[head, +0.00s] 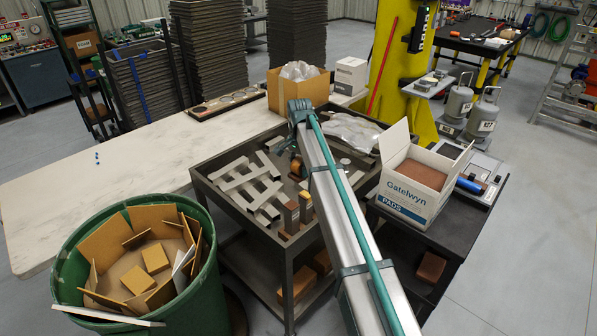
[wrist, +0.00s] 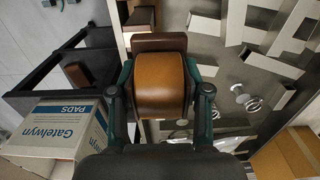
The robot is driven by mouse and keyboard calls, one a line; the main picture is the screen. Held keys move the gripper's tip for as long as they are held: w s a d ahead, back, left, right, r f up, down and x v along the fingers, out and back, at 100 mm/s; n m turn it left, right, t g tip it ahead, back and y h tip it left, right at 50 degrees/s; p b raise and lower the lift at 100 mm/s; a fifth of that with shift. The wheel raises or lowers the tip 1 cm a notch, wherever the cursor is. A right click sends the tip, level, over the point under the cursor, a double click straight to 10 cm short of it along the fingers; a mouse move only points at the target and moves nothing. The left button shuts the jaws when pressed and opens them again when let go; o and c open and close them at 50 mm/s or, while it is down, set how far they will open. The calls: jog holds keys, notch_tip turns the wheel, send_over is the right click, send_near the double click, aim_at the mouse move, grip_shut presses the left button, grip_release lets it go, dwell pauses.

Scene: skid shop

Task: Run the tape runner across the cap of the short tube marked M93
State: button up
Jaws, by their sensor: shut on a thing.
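My gripper (wrist: 160,105) is shut on a brown, rounded, roll-like thing (wrist: 158,88), which I take to be the tape runner. A darker brown part or block shows just beyond it in the wrist view. In the head view the held thing (head: 296,166) hangs over the steel cart, below the end of my arm.
Brown upright blocks (head: 291,217) stand at the cart's near edge. The Gatelwyn pads box (head: 414,190) is on the right, and an open carton (head: 297,92) is behind. A green bin (head: 135,270) with cardboard stands at left. The pale table (head: 110,175) is mostly clear.

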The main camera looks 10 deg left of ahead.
jog(key=shift+r+p, duration=0.4)
jog(key=shift+r, duration=0.75)
